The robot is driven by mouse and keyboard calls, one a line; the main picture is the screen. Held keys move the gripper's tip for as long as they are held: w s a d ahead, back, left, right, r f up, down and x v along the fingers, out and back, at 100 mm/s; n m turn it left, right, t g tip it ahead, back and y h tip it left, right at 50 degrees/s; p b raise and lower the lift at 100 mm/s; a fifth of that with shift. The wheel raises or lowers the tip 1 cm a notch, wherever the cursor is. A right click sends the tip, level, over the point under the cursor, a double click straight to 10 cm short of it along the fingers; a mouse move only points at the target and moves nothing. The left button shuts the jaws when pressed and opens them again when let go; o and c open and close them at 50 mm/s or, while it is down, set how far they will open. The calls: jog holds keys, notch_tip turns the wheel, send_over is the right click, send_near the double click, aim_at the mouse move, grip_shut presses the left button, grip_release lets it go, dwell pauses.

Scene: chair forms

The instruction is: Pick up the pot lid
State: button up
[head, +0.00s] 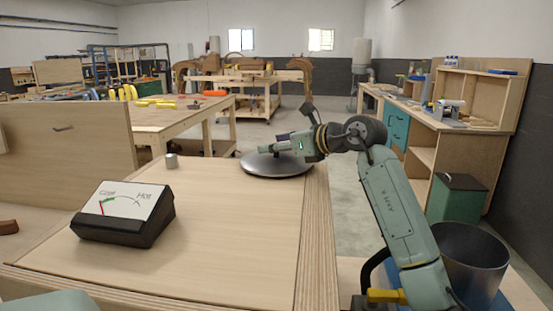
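The pot lid (262,166) is a round, dark grey, shiny disc lying on the wooden worktop (200,220) near its far right corner. My arm reaches in from the right, and my gripper (268,148) is over the lid, at about its middle. The gripper and wrist hide part of the lid's top, including any knob. The fingertips are small and seen from the side, so I cannot tell whether they touch the lid or are closed on anything.
A black gauge box (122,213) with a white "Cool/Hot" face stands at the worktop's left. The worktop's middle is clear. A grey bin (468,262) stands at the lower right.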

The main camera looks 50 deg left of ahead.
jog(key=shift+c, duration=0.3)
grip_shut()
dwell(0.3)
